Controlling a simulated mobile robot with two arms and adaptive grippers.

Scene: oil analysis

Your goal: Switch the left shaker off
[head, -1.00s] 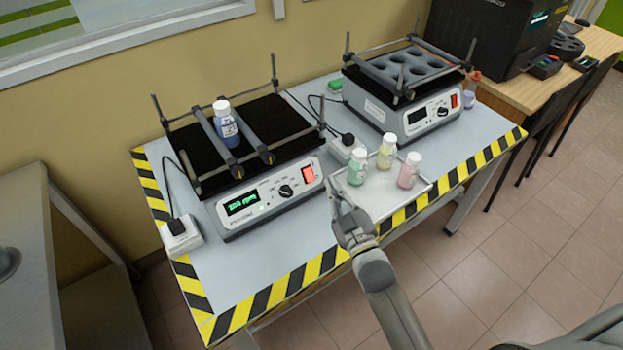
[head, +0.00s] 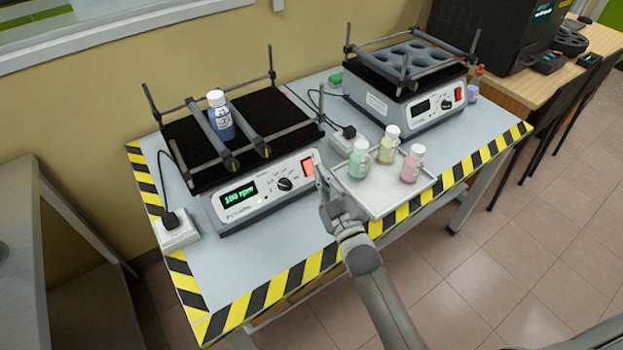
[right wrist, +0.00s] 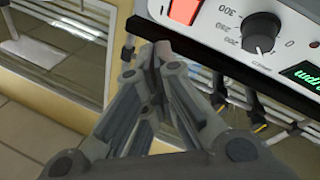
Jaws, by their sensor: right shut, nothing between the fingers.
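The left shaker (head: 262,198) stands on the table. Its green display (head: 238,194) reads 100 rpm, and its red switch (head: 308,166) is lit at the right end of the front panel. A bottle with blue contents (head: 220,118) stands upright on its black platform, between the bars. My right gripper (head: 321,174) is shut and empty, its tips just in front of and right of the red switch. In the right wrist view the shut fingertips (right wrist: 148,62) lie below the red switch (right wrist: 184,10), apart in the picture. Contact cannot be told. My left gripper is out of view.
The second shaker (head: 405,108) stands at the back right, its display dark. A white tray (head: 385,205) with three small bottles lies close to the right of my gripper. A power socket (head: 176,232) is left of the left shaker. Striped tape edges the table.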

